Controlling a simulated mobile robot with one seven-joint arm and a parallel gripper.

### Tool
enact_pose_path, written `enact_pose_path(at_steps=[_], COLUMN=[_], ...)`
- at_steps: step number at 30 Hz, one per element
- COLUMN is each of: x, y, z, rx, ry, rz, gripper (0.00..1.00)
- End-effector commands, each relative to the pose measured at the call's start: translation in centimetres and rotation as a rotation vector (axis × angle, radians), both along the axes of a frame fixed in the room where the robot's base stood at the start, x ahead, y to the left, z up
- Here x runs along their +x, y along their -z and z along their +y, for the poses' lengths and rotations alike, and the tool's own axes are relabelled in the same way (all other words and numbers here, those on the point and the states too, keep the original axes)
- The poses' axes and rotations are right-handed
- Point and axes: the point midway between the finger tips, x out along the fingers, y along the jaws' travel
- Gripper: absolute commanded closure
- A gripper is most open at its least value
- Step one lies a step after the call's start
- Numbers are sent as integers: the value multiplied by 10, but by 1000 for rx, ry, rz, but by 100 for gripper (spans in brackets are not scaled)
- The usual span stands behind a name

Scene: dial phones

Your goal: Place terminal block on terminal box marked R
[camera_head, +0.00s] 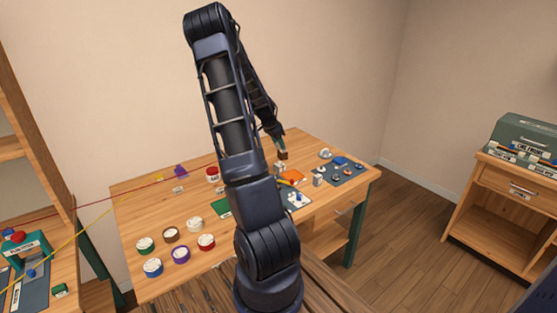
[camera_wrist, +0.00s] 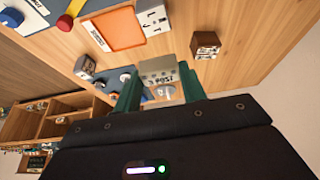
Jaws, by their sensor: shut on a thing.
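My gripper (camera_wrist: 160,75) has its two green fingers shut on a small grey block, which I take to be the terminal block (camera_wrist: 157,68), with small marks on its face. Lettering that looks like "POST" shows at or just below it. In the head view my gripper (camera_head: 281,145) is above the back part of the table, and the held block is too small to make out. A brown box (camera_wrist: 206,44) stands beyond the right finger, apart from it. A pale grey box (camera_wrist: 153,16) with dark marks stands by the orange tray. I cannot read an R on any box.
The wooden table (camera_head: 135,210) bears an orange tray (camera_wrist: 115,32), a blue-grey mat (camera_head: 350,177) with small parts, a red tin (camera_head: 212,174) and several round tubs at the front left. Another small pale block (camera_head: 318,180) stands near the mat. Bare wood lies around the brown box.

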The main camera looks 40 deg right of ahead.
Motion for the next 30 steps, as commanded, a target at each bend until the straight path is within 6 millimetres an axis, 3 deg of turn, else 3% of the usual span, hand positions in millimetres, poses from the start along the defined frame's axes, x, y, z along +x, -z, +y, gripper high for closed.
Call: enact_pose_path(at_steps=[6,14,21,30], x=[0,0,-1,0], y=[37,52,83,89], z=[0,0,0,0], rx=[1,0,1,0], ry=[1,1,2,1], rz=[1,0,1,-1], gripper=[81,81,81,81])
